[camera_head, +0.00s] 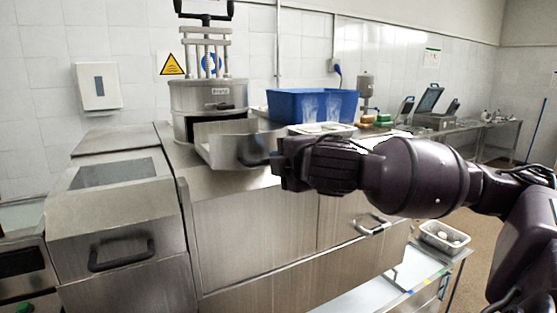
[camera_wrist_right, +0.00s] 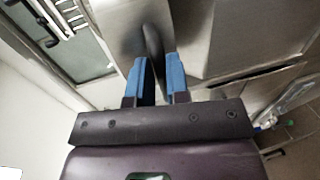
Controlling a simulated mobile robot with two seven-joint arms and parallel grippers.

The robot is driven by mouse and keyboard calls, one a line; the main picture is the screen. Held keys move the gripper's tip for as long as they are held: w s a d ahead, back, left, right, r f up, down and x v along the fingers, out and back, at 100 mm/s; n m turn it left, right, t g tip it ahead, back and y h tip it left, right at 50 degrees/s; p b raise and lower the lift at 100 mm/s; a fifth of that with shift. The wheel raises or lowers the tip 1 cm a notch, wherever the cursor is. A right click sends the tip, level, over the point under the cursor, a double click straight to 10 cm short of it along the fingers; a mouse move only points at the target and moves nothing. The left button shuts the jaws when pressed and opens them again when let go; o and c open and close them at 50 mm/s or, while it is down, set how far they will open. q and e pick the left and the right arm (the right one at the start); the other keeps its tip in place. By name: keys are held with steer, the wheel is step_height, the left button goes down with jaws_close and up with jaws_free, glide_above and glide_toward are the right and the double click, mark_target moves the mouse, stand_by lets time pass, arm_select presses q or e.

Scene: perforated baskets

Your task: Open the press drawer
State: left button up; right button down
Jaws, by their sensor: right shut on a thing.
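The press (camera_head: 208,97) is a round steel unit with a screw and dark handle on top, standing on the steel counter. Its drawer (camera_head: 222,148) stands out from the front, with an open gap behind its curved front wall. My right gripper (camera_head: 262,160) reaches in from the right to the drawer's front. In the right wrist view its blue fingers (camera_wrist_right: 157,75) are on either side of the dark drawer handle (camera_wrist_right: 152,38), shut on it. The fingertips are mostly hidden by my wrist in the head view. My left gripper is not in view.
Blue baskets (camera_head: 312,104) and a white tray (camera_head: 322,129) are on the counter behind my right arm. A steel unit with a dark handle (camera_head: 122,255) is at the left. A tray of white items (camera_head: 443,237) sits on a lower shelf at the right.

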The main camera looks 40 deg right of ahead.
steer(key=shift+a+f, duration=0.1)
steer(key=shift+f, duration=0.15)
steer(key=c, duration=1.5)
jaws_free()
steer(key=shift+s, duration=0.1)
steer(key=o, duration=0.4)
steer(key=shift+s+r, duration=0.15)
steer(key=shift+s, duration=0.1)
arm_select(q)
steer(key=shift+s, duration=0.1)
arm_select(e)
steer(key=shift+w, duration=0.15)
arm_select(q)
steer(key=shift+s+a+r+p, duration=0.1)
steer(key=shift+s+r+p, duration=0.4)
steer(key=shift+p, duration=0.7)
arm_select(e)
steer(key=shift+r, duration=10)
